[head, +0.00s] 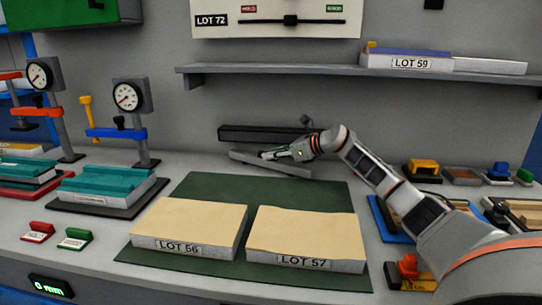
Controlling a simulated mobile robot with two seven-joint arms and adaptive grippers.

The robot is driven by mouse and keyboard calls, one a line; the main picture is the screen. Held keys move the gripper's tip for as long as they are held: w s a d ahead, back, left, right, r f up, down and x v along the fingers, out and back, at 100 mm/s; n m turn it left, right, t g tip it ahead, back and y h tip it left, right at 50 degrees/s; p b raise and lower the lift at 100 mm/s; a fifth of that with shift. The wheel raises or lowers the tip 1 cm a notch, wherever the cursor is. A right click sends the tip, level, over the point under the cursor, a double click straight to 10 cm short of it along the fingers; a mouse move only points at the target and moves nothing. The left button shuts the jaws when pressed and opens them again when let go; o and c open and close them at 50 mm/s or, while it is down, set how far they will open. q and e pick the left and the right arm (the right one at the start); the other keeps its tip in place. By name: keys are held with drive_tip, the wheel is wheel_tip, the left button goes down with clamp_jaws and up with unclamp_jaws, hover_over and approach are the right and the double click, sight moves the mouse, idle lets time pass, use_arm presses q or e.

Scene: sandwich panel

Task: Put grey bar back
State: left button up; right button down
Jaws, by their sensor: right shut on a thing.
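The grey bar (244,159) is long and thin and lies slightly slanted, its right end lower, at the back of the bench in the head view. My right gripper (268,154) comes in from the right and is shut on the bar near its middle; its fingers cover part of it. Just behind and above is a dark long holder or rail (262,133) against the back wall. I cannot tell whether the bar touches the bench or the rail. My left gripper is not in view.
Two sandwich panels, LOT 56 (190,225) and LOT 57 (305,232), lie on a green mat (215,188). Dial gauges (128,96) stand at left. A shelf (300,69) runs above the bar. Trays and blocks (422,167) lie at right.

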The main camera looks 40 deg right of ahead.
drive_tip(key=shift+r, duration=0.35)
drive_tip(key=c, duration=2.3)
unclamp_jaws()
drive_tip(key=shift+f, duration=0.4)
drive_tip(key=o, duration=0.3)
drive_tip(key=shift+o, duration=0.2)
drive_tip(key=shift+r, duration=0.15)
drive_tip(key=shift+s+d+r, duration=0.1)
drive_tip(key=shift+s+r, duration=0.05)
wheel_tip(320, 180, up, 4)
drive_tip(key=p, duration=0.2)
hover_over(300, 167)
drive_tip(key=shift+d+r, duration=0.1)
drive_tip(key=shift+r, duration=0.05)
